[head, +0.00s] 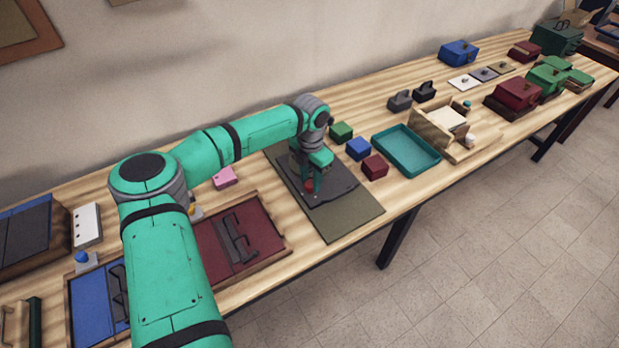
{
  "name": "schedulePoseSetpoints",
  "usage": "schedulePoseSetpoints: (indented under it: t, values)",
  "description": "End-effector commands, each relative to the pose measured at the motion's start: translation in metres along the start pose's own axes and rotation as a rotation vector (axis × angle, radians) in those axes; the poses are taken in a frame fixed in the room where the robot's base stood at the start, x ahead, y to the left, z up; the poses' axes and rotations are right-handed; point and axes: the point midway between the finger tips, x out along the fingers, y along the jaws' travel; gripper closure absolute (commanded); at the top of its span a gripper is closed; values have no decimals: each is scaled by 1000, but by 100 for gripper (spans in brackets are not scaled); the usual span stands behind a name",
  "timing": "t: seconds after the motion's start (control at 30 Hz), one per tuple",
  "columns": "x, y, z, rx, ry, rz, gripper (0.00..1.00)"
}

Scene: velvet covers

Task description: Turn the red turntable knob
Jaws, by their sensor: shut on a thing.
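The red turntable knob (309,186) shows as a small red patch under my gripper, near the middle of the picture. My gripper (309,180) points down at it and is shut on it; the fingers hide most of the knob.
Green (341,131), blue (358,148) and dark red (375,167) blocks stand close to the right of the mat. A teal tray (437,158) lies beyond them. A dark red panel with a handle (262,232) lies left of the mat. The table's front edge is near the mat.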

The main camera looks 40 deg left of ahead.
Motion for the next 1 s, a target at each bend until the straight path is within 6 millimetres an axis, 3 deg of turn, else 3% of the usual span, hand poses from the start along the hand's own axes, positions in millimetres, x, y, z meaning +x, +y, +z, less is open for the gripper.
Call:
schedulePoseSetpoints:
  t: [0.6, 0.63, 0.7, 1.0]
  values:
    - [-1, 2, 0, 43, -1, 5, 90]
    - [-1, 3, 0, 42, -1, 5, 66]
    - [-1, 4, -1, 39, -1, 4, 49]
    - [-1, 5, -2, 37, 0, 4, 49]
